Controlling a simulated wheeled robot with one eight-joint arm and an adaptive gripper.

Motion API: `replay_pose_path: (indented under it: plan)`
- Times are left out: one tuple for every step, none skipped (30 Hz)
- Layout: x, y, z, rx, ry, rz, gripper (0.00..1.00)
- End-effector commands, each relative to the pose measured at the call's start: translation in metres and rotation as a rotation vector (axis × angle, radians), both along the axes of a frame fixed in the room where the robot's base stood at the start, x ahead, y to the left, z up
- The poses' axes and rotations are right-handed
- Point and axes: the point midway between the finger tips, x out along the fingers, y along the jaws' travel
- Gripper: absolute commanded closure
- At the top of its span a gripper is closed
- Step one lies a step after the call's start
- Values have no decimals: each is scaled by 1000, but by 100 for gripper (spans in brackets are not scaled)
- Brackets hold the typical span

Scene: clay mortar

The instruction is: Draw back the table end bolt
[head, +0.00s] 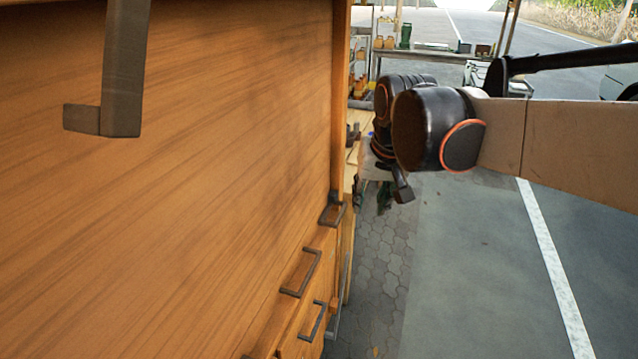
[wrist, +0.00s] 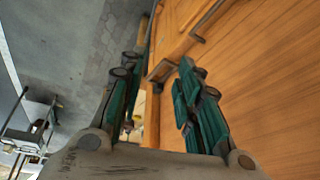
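A small dark metal fitting (head: 333,212) with a loop-shaped handle sits at the far lower corner of the large wooden panel (head: 220,130); it looks like the end bolt, though I cannot be sure. In the wrist view a dark metal fitting (wrist: 161,71), likely the same one, shows beyond and between my fingertips. My gripper (head: 371,200) hangs just right of the wooden end in the head view, its green fingers partly hidden by my wrist. In the wrist view my gripper (wrist: 158,62) is open, its fingers apart and nothing between them.
Two dark bar handles (head: 302,272) (head: 313,320) are on the wood below the panel. A large dark metal bracket (head: 122,75) hangs at upper left. Shelves with jars (head: 385,42) stand behind. Open paving (head: 460,260) lies to the right.

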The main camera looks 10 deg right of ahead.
Motion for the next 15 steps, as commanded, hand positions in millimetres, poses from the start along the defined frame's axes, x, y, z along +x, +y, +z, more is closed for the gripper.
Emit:
replay_pose_path:
  plan:
    - [13, 0, 5, 3, 12, -10, 69]
    - [19, -1, 6, 6, 22, -16, 69]
    - [28, -1, 7, 9, 32, -24, 69]
    - [34, -1, 8, 11, 40, -31, 69]
    - [41, -1, 8, 14, 48, -38, 69]
    - [49, -2, 9, 17, 59, -46, 69]
    - [56, -2, 9, 19, 67, -52, 69]
    - [62, -2, 9, 21, 75, -60, 69]
    - [71, -2, 9, 24, 87, -69, 69]
    - [78, -3, 9, 26, 94, -75, 69]
    - [84, -3, 8, 28, 103, -82, 69]
    - [93, -3, 7, 30, 114, -91, 69]
    - [99, -3, 7, 32, 122, -98, 69]
    - [106, -4, 5, 35, 131, -105, 69]
    - [114, -4, 4, 36, 142, -114, 69]
